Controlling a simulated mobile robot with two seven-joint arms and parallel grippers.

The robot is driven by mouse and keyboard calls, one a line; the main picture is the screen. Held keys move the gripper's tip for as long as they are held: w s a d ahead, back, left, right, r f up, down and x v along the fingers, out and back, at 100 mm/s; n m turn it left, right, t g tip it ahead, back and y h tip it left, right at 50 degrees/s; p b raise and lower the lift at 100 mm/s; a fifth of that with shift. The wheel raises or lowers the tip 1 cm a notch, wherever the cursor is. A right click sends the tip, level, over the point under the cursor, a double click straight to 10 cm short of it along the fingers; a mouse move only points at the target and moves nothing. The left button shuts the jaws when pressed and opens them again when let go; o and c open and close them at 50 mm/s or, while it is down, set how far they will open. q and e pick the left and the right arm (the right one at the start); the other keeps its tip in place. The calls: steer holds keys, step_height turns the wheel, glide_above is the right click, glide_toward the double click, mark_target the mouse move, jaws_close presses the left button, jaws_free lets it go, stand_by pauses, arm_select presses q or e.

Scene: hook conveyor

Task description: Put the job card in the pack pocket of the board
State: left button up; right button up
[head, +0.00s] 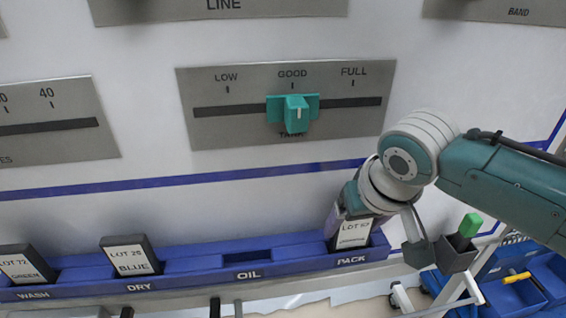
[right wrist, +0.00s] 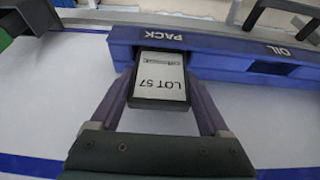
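The job card is a dark block with a white label, LOT 57 (head: 354,233). It stands in the pack pocket at the right end of the blue board (head: 205,278), its lower part hidden by the pocket. In the right wrist view the card (right wrist: 158,78) is at the PACK end of the board (right wrist: 212,45). My right gripper (right wrist: 160,82) has one purple finger against each side of the card, with no clear gap. My left gripper is not in view.
A LOT 28 BLUE card (head: 131,256) stands at DRY and a LOT 72 GREEN card (head: 26,265) at WASH. The OIL pocket is empty. Above is a gauge panel with a teal slider (head: 293,110) at GOOD. A grey holder with a green item (head: 469,226) is at the right.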

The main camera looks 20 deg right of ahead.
steer(key=shift+o, duration=1.4)
steer(key=shift+r, duration=0.1)
steer(key=shift+r, duration=0.3)
steer(key=p+v, duration=0.3)
steer(key=v, duration=0.8)
steer(key=s+a+n, duration=0.2)
steer(key=s, duration=0.6)
steer(key=s+a+n+y, duration=0.1)
steer(key=s+a+n, duration=0.1)
steer(key=s, duration=0.6)
steer(key=shift+s+a+f+n+g, duration=0.2)
steer(key=shift+s+a+n+g, duration=0.2)
steer(key=shift+a, duration=0.15)
